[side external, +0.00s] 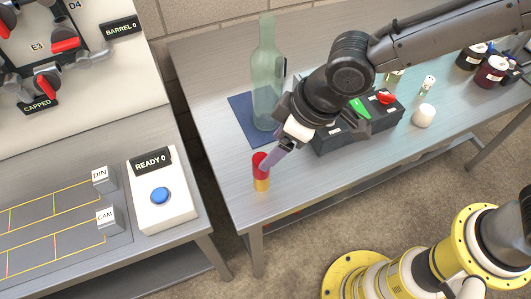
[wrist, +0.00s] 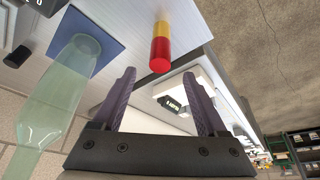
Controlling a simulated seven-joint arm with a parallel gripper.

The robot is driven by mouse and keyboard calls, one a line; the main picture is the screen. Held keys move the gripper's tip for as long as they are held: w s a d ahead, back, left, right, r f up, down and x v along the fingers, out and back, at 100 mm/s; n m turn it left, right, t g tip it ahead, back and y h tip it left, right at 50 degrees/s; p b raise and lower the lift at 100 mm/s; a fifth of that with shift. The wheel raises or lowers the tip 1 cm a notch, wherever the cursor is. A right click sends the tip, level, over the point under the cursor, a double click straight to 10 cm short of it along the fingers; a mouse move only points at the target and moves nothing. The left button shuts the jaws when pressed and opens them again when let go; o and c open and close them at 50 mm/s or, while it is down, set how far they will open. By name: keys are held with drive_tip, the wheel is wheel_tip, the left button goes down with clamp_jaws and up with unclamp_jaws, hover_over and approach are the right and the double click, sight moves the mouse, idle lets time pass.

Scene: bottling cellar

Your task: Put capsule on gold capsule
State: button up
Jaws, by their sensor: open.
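A red capsule (side external: 261,159) stands upright on a gold capsule (side external: 261,184) near the table's front left corner. The two look aligned and touching. In the wrist view, the red capsule (wrist: 160,56) is nearest my fingers, with the gold capsule (wrist: 162,31) beyond it. My gripper (side external: 268,166) comes in from the upper right, its purple fingers tilted down beside the red capsule. In the wrist view, my gripper (wrist: 160,72) is open, with the capsules ahead, level with the gap between the fingertips. Nothing is clamped in it. One finger partly covers the red capsule in the side view.
A tall green glass bottle (side external: 266,80) stands on a blue mat (side external: 240,107) behind the capsules. Black bins (side external: 335,140), a white jar (side external: 424,115) and dark jars (side external: 491,72) stand to the right. A separate bench at left holds a white button box (side external: 175,215).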

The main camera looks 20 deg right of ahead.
drive_tip(key=shift+v, duration=2.2)
drive_tip(key=s+d+r+m+t+h, duration=0.15)
drive_tip(key=d+r, duration=0.25)
drive_tip(key=d, duration=0.6)
drive_tip(key=s+d+r+m, duration=0.1)
drive_tip(key=d+r+m, duration=0.2)
drive_tip(key=d, duration=0.8)
drive_tip(key=s+d+m+h, duration=0.1)
drive_tip(key=s+d+m, duration=0.3)
drive_tip(key=s+d, duration=0.7)
drive_tip(key=shift+s+d+f+t+h, duration=0.35)
drive_tip(key=shift+s+f+t, duration=0.05)
drive_tip(key=shift+f+t, duration=0.05)
